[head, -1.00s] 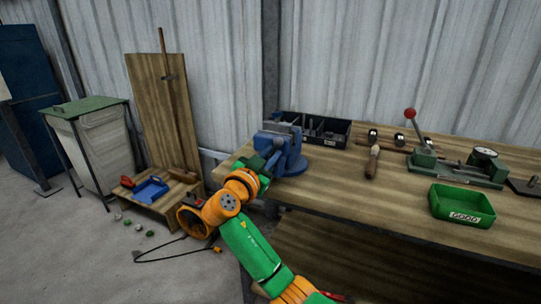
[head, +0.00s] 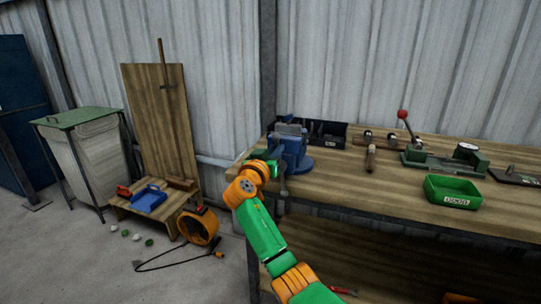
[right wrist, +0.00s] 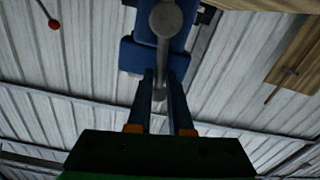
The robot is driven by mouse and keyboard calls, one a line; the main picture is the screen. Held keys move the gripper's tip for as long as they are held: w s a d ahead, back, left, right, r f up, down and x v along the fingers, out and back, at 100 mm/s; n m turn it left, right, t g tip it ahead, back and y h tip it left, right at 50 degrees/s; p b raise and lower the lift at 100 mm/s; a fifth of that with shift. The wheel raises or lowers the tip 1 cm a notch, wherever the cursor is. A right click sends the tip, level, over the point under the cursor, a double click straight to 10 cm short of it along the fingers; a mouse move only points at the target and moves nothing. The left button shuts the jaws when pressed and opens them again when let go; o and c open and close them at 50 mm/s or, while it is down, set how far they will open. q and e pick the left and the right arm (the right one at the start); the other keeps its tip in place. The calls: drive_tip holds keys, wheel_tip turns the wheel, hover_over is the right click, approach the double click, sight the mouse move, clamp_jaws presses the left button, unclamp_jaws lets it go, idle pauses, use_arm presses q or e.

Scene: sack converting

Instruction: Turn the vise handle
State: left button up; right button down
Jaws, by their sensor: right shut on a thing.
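The blue vise (head: 290,150) is mounted at the left end of the workbench. My right gripper (head: 277,168) is at the front of the vise, partly hidden by its own wrist. In the right wrist view, the two dark fingers of my right gripper (right wrist: 161,76) are shut around the grey bar of the vise handle (right wrist: 160,88). The bar runs lengthwise between the fingers, below the round grey screw end (right wrist: 166,19). The blue vise body (right wrist: 150,56) is behind it. My left gripper is not in view.
The workbench (head: 350,190) holds a black bin (head: 327,133), hammers (head: 370,158), a green lever tool (head: 430,160) and a green tray (head: 452,191).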

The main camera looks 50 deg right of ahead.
drive_tip(key=w+a+f+n+b, duration=0.1)
drive_tip(key=w+f+n, duration=0.3)
drive_tip(key=n, duration=0.9)
drive_tip(key=shift+w+a+f+n+b, duration=0.3)
drive_tip(key=shift+w+a+f, duration=0.1)
drive_tip(key=shift+a, duration=0.1)
drive_tip(key=c, duration=0.8)
unclamp_jaws()
drive_tip(key=shift+f, duration=0.1)
